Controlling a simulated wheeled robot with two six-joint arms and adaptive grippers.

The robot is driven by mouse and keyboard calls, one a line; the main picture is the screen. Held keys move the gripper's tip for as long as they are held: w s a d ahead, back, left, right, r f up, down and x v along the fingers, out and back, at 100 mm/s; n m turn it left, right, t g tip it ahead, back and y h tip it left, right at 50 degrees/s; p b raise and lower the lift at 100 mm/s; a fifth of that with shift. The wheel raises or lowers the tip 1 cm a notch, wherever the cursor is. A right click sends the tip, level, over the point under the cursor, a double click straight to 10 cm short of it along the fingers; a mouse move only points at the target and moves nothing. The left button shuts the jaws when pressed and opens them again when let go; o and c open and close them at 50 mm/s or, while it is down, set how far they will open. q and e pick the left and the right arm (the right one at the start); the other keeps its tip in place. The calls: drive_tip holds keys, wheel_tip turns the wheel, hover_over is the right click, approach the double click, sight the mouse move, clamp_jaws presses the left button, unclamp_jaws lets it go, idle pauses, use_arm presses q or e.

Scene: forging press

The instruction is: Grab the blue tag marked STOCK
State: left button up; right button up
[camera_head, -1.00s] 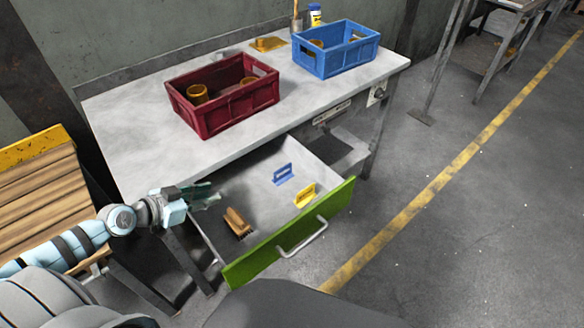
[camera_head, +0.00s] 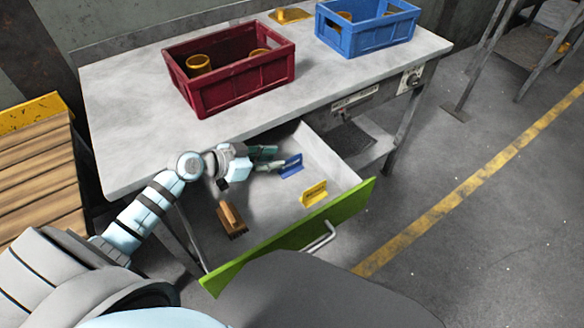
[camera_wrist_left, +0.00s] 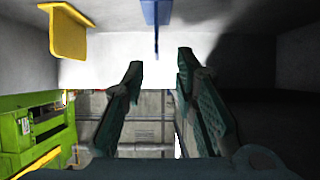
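The blue tag (camera_head: 291,165) stands upright in the open drawer (camera_head: 290,240), which has a green front. Its lettering is too small to read. My left gripper (camera_head: 273,160) is inside the drawer, just left of the blue tag, with its fingertips close to it. Its fingers are apart with nothing between them. In the left wrist view, the blue tag (camera_wrist_left: 156,14) shows nearly edge-on at the top, in line with the gap between the fingers (camera_wrist_left: 158,75). I cannot tell whether any finger touches it. My right gripper is not in view.
A yellow tag (camera_head: 314,193) stands nearer the drawer front, and also shows in the wrist view (camera_wrist_left: 68,35). A wooden brush (camera_head: 231,218) lies at the drawer's left. A red crate (camera_head: 235,86) and a blue crate (camera_head: 367,36) stand on the worktop (camera_head: 130,110) above.

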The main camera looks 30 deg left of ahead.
sight(285, 161)
use_arm(q)
drive_tip(key=b+x, duration=0.1)
drive_tip(key=x, duration=0.4)
drive_tip(key=shift+s+d, duration=0.1)
drive_tip(key=shift+d, duration=0.1)
drive_tip(key=shift+a, duration=0.1)
clamp_jaws()
drive_tip(key=shift+r, duration=0.1)
